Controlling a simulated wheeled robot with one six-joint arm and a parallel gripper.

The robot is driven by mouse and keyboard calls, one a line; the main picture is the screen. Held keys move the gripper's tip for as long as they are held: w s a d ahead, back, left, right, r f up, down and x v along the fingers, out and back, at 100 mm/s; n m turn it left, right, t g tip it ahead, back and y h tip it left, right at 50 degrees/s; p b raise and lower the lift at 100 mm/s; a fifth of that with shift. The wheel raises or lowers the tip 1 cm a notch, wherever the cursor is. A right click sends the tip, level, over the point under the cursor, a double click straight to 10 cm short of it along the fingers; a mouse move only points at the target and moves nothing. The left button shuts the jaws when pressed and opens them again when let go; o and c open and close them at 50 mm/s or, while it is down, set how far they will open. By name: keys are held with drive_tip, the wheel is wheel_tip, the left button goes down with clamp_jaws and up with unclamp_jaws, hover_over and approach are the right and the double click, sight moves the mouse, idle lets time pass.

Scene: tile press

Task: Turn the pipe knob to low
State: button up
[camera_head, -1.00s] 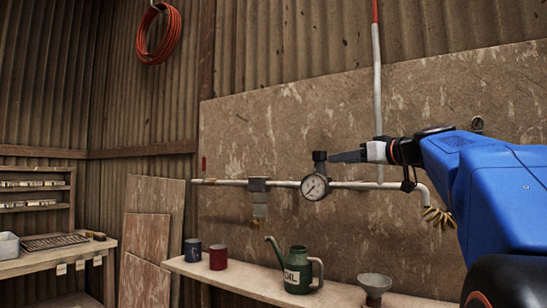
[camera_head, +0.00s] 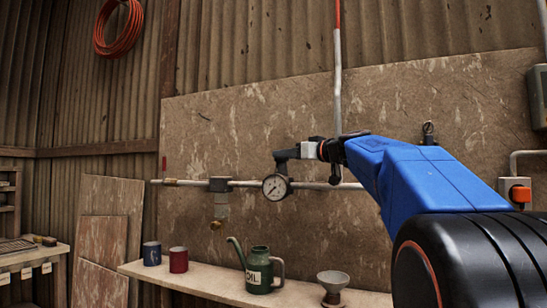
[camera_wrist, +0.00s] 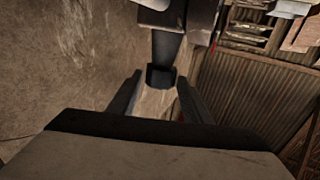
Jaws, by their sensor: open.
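The pipe knob (camera_wrist: 160,77) is a dark cap on a stem, and in the wrist view it lies between my two open fingers. In the head view the knob (camera_head: 281,167) stands above the round white-faced gauge (camera_head: 276,187) on the pale wall pipe (camera_head: 322,186). My gripper (camera_head: 283,155) reaches in from the right at the knob's height and partly hides it. In the wrist view my gripper (camera_wrist: 157,98) has a finger on each side of the knob. Contact cannot be told. No low marking is readable.
A shelf (camera_head: 210,279) below the pipe holds two mugs, a green oil can (camera_head: 259,270) and a funnel (camera_head: 332,284). A grey fitting with a brass end (camera_head: 219,205) hangs from the pipe left of the gauge. The wall panel stands close behind the pipe.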

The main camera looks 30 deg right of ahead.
drive_tip(key=x, duration=0.7)
drive_tip(key=shift+w, duration=0.1)
drive_tip(key=c, duration=0.8)
